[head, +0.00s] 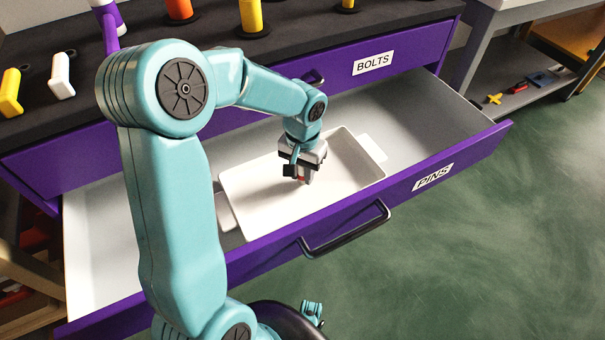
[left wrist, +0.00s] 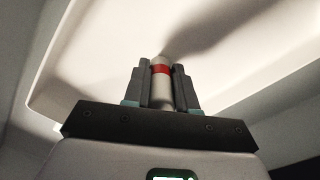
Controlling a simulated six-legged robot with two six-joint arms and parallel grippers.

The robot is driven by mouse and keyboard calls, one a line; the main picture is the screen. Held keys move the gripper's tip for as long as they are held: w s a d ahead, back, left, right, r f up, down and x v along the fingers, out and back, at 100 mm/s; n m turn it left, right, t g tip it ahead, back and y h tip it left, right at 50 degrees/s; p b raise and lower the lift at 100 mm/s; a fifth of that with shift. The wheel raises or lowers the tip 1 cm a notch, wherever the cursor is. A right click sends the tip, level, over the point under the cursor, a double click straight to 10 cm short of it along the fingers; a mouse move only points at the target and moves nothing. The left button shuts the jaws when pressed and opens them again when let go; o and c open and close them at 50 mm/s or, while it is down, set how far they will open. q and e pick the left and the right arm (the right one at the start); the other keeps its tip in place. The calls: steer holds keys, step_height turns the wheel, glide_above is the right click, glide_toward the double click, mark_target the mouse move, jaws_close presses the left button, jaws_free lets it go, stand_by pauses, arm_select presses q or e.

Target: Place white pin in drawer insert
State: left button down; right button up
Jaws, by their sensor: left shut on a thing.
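My left gripper (head: 303,178) is over the white drawer insert (head: 245,190), a shallow tray in the open purple drawer. In the left wrist view its two fingers are shut on a white pin (left wrist: 161,88) with a red band. The pin's lower part lies between the fingers, and its rounded end points toward the insert (left wrist: 90,60). In the head view the pin is mostly hidden by the gripper; I cannot tell whether it touches the insert's floor. The insert's visible floor is bare. My right gripper is not in view.
A shut BOLTS drawer (head: 400,62) is above. On the dark bench top (head: 200,28) stand several coloured pieces, with a yellow and a white one lying at left. The drawer's right end is empty.

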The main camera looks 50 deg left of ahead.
arm_select(q)
steer(key=shift+f, duration=0.2)
steer(key=c, duration=0.9)
jaws_free()
steer(key=shift+r, duration=0.2)
steer(key=shift+r, duration=0.35)
step_height(320, 180, up, 10)
steer(key=p, duration=0.3)
steer(key=shift+r+p, duration=0.1)
steer(key=shift+p, duration=0.25)
steer(key=shift+r, duration=0.6)
